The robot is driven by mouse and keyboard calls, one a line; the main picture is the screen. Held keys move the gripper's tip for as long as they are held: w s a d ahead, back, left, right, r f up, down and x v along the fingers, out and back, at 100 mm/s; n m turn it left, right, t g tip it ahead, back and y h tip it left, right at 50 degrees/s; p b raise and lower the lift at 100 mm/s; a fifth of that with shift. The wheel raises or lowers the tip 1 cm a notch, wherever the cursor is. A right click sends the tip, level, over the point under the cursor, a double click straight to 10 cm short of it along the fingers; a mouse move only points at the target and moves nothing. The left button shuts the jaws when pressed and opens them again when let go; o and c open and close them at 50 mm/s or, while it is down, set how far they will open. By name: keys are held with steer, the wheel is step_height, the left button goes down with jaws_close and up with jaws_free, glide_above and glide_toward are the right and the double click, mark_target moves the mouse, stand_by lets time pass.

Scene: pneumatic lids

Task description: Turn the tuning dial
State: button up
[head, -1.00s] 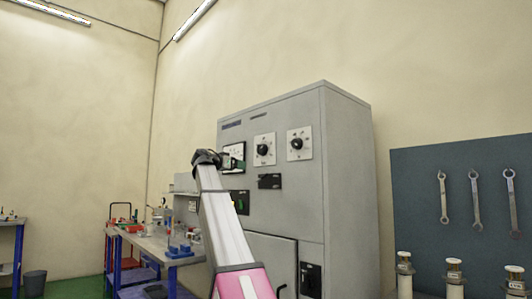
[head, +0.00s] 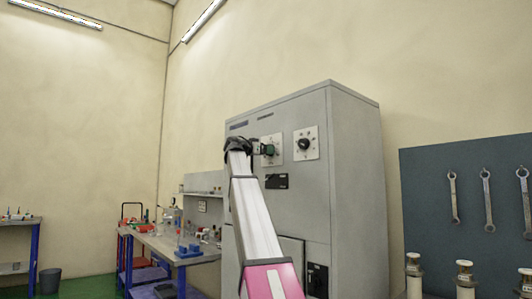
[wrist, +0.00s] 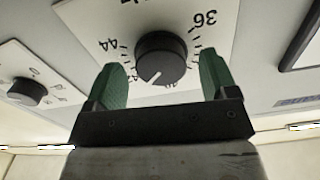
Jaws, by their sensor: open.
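The grey cabinet (head: 345,190) carries two black dials on white plates. In the wrist view, one black dial (wrist: 162,60) sits on a plate with numbers including 36 and 44; its lettering is cut off. A white pointer line shows on the knob. My gripper (wrist: 165,72) is open, with one green finger on each side of this knob and a gap on both sides. I cannot tell how deep the fingertips reach along it. In the head view my gripper (head: 264,149) partly covers that dial's plate. The other dial (head: 305,144) is to its right, uncovered; it also shows in the wrist view (wrist: 27,92).
A dark label (head: 276,181) and a black handle unit (head: 317,280) are on the cabinet front. A workbench (head: 160,243) with lab items stands left. A tool board (head: 470,200) with wrenches hangs right. White cylindrical posts (head: 414,275) stand in front of it.

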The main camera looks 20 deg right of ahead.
steer(key=shift+w+d, duration=0.2)
steer(key=shift+d, duration=0.35)
steer(key=c, duration=0.9)
steer(key=n, duration=2.2)
steer(key=shift+s+d+r+n, duration=0.1)
steer(key=shift+s+r+n, duration=0.15)
steer(key=shift+r+n, duration=0.05)
